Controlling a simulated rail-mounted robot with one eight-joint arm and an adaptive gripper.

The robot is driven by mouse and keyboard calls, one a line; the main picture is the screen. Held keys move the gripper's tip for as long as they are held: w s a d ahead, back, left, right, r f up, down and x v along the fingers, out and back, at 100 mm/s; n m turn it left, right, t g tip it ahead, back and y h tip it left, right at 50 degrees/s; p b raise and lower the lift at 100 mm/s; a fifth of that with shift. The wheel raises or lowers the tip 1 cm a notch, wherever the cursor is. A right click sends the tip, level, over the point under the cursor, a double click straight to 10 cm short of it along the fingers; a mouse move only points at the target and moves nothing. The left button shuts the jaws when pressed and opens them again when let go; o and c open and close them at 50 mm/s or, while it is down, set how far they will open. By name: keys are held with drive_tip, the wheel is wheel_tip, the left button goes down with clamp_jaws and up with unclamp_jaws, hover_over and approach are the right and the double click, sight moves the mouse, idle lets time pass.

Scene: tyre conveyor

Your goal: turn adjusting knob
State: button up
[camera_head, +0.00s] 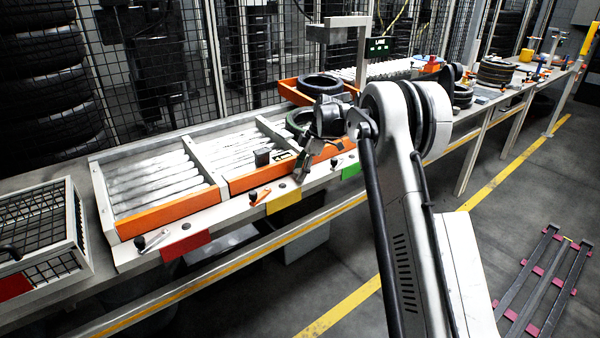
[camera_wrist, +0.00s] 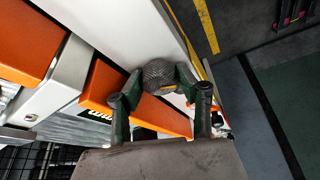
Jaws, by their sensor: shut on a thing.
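The adjusting knob (camera_wrist: 165,76) is a dark, rounded, rough-textured piece between the two green-black fingers in the wrist view. My gripper (camera_wrist: 162,84) is shut on it, one finger on each side. In the head view my gripper (camera_head: 302,174) points down at the front rail of the conveyor, between the yellow and green tags. The knob it holds cannot be made out there.
The conveyor's front rail carries red (camera_head: 186,247), yellow (camera_head: 283,202) and green (camera_head: 350,171) tags and small levers. Orange panels (camera_head: 170,216) front the roller bays. A tyre (camera_head: 320,84) lies behind my gripper. The right floor is mostly open, with a dark rack (camera_head: 540,285).

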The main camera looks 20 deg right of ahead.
drive_tip(key=o, duration=0.8)
drive_tip(key=shift+o, duration=0.2)
drive_tip(key=v, duration=1.2)
drive_tip(key=shift+d, duration=0.1)
